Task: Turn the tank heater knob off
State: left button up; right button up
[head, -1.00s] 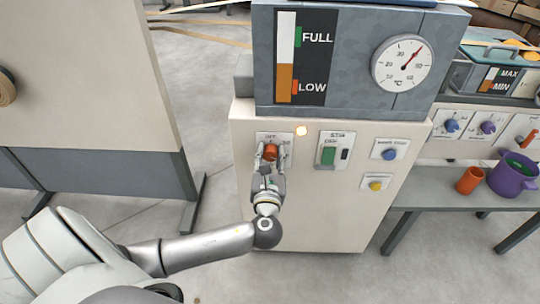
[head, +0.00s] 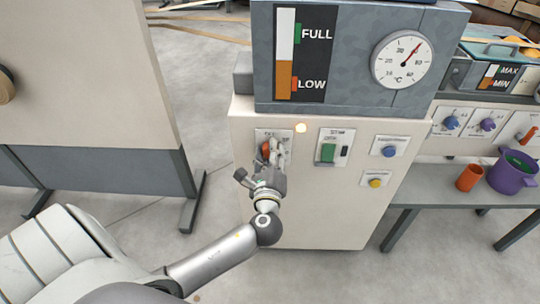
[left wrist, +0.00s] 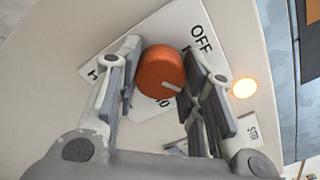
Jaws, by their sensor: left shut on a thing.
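The orange-red heater knob (head: 266,150) is on a white plate at the upper left of the cream cabinet front. In the left wrist view, the knob (left wrist: 160,72) sits between the two fingers of my left gripper (left wrist: 162,62), which is shut on it. A pale mark shows at the knob's lower right edge, and the OFF label (left wrist: 201,38) is to its upper right, apart from the mark. In the head view my left gripper (head: 270,158) is rolled and partly covers the knob and plate. My right gripper is not in view.
A lit amber lamp (head: 301,128) is right of the knob plate. A green switch (head: 328,152), a blue button (head: 389,152) and a yellow button (head: 375,183) are farther right. The tank's dial (head: 404,60) is above. A side table holds an orange cup (head: 469,178) and a purple pot (head: 513,174).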

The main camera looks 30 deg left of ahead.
pick_arm(q)
jog(key=n+b, duration=0.3)
jog(key=n, duration=0.4)
jog(key=shift+f, duration=0.15)
jog(key=shift+n+b, duration=0.45)
jog(key=shift+n, duration=0.15)
jog(key=n+b, duration=0.1)
jog(key=n, duration=0.2)
jog(key=shift+n+b, duration=0.35)
jog(key=shift+n, duration=0.15)
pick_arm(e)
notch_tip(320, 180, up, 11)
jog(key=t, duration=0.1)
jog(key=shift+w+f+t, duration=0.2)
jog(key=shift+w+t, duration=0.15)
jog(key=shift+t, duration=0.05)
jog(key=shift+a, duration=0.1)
pick_arm(q)
jog(key=o, duration=1)
jog(key=shift+o, duration=0.2)
jog(key=shift+r, duration=0.2)
jog(key=v, duration=0.7)
jog(key=shift+s, duration=0.3)
